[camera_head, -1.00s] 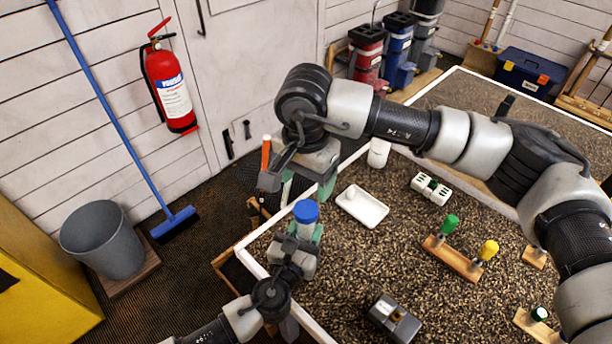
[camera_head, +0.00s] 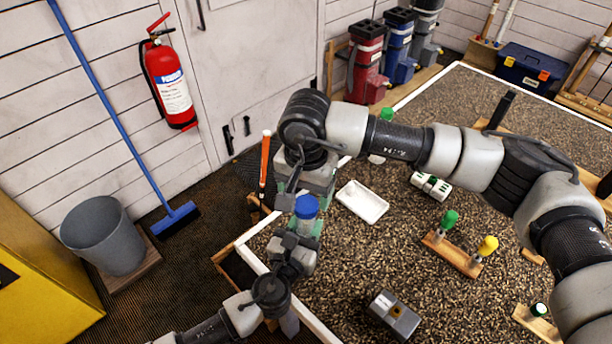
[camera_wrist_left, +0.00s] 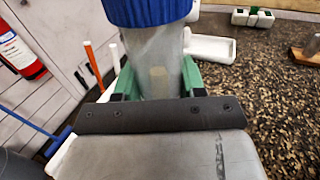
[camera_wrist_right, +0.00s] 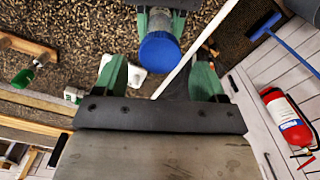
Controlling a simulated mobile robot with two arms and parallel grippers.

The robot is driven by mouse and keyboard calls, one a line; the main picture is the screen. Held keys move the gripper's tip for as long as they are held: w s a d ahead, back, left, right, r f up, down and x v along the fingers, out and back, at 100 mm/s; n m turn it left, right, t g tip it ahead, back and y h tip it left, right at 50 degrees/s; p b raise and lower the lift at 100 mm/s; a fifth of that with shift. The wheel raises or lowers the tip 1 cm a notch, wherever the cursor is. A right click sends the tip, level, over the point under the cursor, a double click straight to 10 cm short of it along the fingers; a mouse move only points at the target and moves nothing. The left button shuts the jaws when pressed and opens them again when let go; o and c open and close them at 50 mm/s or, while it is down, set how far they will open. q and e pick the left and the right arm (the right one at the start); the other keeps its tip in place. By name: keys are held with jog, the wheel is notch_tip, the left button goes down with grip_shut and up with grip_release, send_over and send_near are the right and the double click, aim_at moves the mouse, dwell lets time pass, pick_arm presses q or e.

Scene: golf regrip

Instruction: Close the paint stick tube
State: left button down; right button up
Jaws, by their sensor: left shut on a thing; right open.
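The paint stick tube is a clear, greyish cylinder (camera_wrist_left: 153,62) with a ridged blue cap (camera_head: 306,206) at its top end. My left gripper (camera_head: 300,240) is shut on the tube body below the cap and holds it roughly upright, as its wrist view shows. My right gripper (camera_wrist_right: 159,68) is open, with its green fingers apart and pointing down above the tube. In the right wrist view the blue cap (camera_wrist_right: 160,50) appears between those fingers. I cannot tell whether they touch it, nor how tightly the cap sits on the tube.
A white tray (camera_head: 361,203) lies on the speckled bench just right of the tube. A wooden holder with green and yellow handles (camera_head: 453,254) and a grey box (camera_head: 393,315) stand further right and in front. An orange stick (camera_head: 265,160) rises at the bench's left edge.

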aim_at(306, 204)
jog(key=shift+f, duration=1.65)
